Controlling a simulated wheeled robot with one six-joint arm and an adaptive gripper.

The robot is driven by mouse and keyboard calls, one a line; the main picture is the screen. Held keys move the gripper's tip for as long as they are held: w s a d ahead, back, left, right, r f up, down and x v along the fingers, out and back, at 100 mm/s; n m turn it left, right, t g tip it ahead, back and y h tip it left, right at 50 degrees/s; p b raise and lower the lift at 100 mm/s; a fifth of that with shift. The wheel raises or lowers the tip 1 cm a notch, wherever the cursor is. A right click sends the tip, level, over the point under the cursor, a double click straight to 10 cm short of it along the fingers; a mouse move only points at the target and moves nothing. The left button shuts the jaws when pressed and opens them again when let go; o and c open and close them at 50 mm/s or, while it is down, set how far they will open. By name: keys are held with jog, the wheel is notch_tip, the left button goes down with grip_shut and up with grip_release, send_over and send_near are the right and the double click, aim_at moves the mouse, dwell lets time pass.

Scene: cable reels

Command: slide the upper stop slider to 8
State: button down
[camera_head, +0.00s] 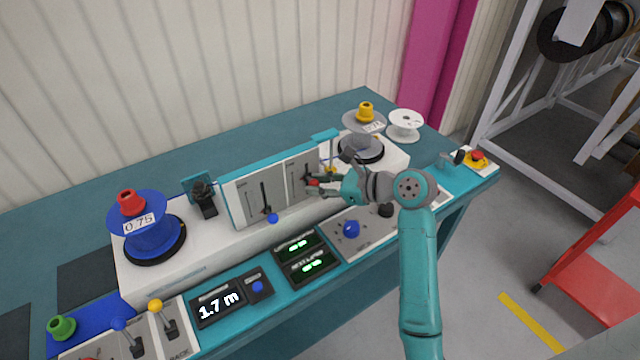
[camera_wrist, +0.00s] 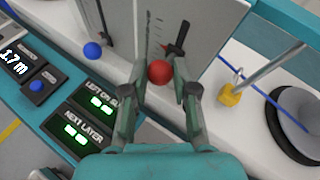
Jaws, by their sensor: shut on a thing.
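The upright grey panel (camera_head: 239,203) with a teal frame has two slotted scales. The right-hand scale carries a slider with a red ball knob (camera_head: 313,182), which also shows in the wrist view (camera_wrist: 159,72). My gripper (camera_head: 322,182) reaches the panel from the right, and its two fingers (camera_wrist: 160,68) are shut on the red knob from both sides. A dark pointer (camera_wrist: 178,42) with a red mark lies against the panel above the knob. The scale's figures are too small to read. The left-hand scale has a blue ball knob (camera_head: 272,218), low on the panel.
A blue reel (camera_head: 150,238) stands left of the panel and a grey reel (camera_head: 362,148) with a yellow knob to the right. A yellow block (camera_wrist: 229,95) on a rod is right of my fingers. Displays (camera_head: 218,308) and levers line the front.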

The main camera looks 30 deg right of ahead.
jog(key=shift+r, duration=1.55)
jog(key=c, duration=0.8)
grip_release()
jog(key=shift+d, duration=0.1)
jog(key=v, duration=1.2)
jog(key=shift+f, duration=0.1)
